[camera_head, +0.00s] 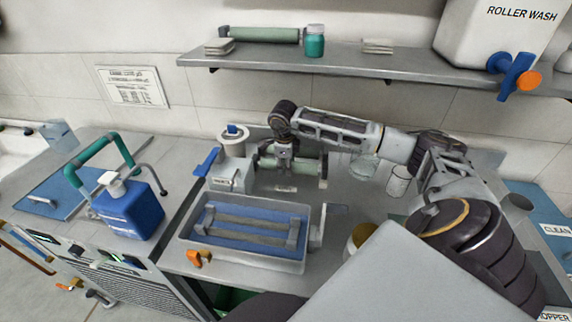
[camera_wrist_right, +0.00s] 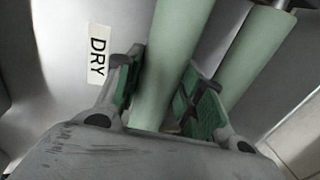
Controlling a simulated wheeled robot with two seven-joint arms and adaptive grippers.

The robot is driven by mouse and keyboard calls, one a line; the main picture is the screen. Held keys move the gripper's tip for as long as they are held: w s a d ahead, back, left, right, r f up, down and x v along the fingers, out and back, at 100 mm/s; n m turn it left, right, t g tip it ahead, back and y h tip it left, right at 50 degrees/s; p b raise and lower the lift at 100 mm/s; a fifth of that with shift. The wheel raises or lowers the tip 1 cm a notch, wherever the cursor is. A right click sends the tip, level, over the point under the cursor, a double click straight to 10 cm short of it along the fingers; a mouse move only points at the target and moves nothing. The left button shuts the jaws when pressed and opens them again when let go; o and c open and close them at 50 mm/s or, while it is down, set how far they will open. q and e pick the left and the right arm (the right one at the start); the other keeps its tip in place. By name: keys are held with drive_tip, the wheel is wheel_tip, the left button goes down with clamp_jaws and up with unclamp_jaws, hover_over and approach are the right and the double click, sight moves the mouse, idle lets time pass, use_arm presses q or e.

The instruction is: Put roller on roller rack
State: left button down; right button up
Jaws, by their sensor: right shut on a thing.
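My right gripper (camera_head: 284,158) reaches down over a pale green roller (camera_head: 303,163) on the counter behind the blue-lined tray. In the right wrist view its two green-padded fingers (camera_wrist_right: 165,100) are shut on a green roller (camera_wrist_right: 172,50), one on each side. A second green roller (camera_wrist_right: 255,50) runs beside it to the right. A grey upright end piece (camera_head: 323,170) stands at the roller's right end in the head view. Whether the held roller touches a rack is hidden by the gripper. My left gripper is not in view.
A grey tray (camera_head: 187,256) with a blue inside and bars stands in front. A wall shelf (camera_head: 345,58) holds another green roller (camera_head: 265,34) and a teal jar (camera_head: 315,42). A blue jug (camera_head: 130,210) stands left. A DRY label (camera_wrist_right: 98,54) lies beside the held roller.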

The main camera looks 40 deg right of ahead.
sight(285, 166)
drive_tip(key=o, duration=1.3)
drive_tip(key=shift+f, duration=0.1)
drive_tip(key=shift+c, duration=0.2)
drive_tip(key=shift+s+a+r, duration=0.15)
drive_tip(key=shift+a+r, duration=0.05)
drive_tip(key=shift+r, duration=1.1)
drive_tip(key=shift+s+a+r, duration=0.15)
drive_tip(key=shift+r, duration=1.1)
drive_tip(key=shift+s+a+r, duration=0.15)
drive_tip(key=shift+a+r, duration=0.05)
drive_tip(key=shift+r, duration=1.1)
